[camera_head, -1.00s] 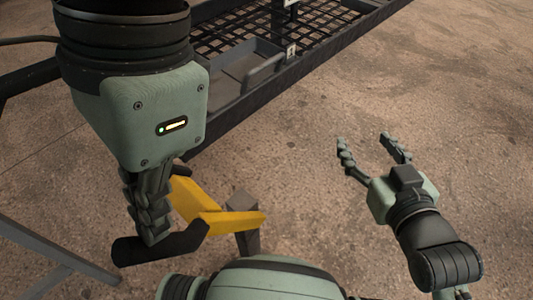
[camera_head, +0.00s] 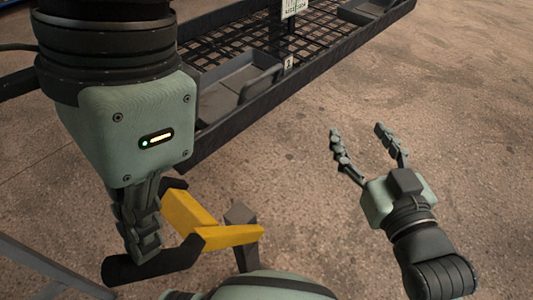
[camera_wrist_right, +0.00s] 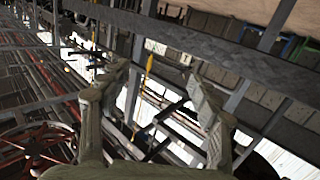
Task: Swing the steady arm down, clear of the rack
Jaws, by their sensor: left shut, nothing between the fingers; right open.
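My left arm comes down from the upper left in the head view. My left gripper (camera_head: 140,230) is shut and points down, its fingers overlapping a black rounded end piece (camera_head: 170,262) in the picture; I cannot tell whether they touch. The dark rack (camera_head: 225,122), with mesh and grey trays, stands behind and to the right of my left wrist, which hides part of it. My right gripper (camera_head: 362,155) is open and empty over bare floor, right of the rack. Its two spread fingers also show in the right wrist view (camera_wrist_right: 158,95).
A yellow bar (camera_head: 205,225) with dark joints lies just right of my left fingers. A grey metal rail (camera_head: 45,265) crosses the lower left. The floor (camera_head: 460,110) right of the rack is clear. The right wrist view shows cluttered beams and shelving.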

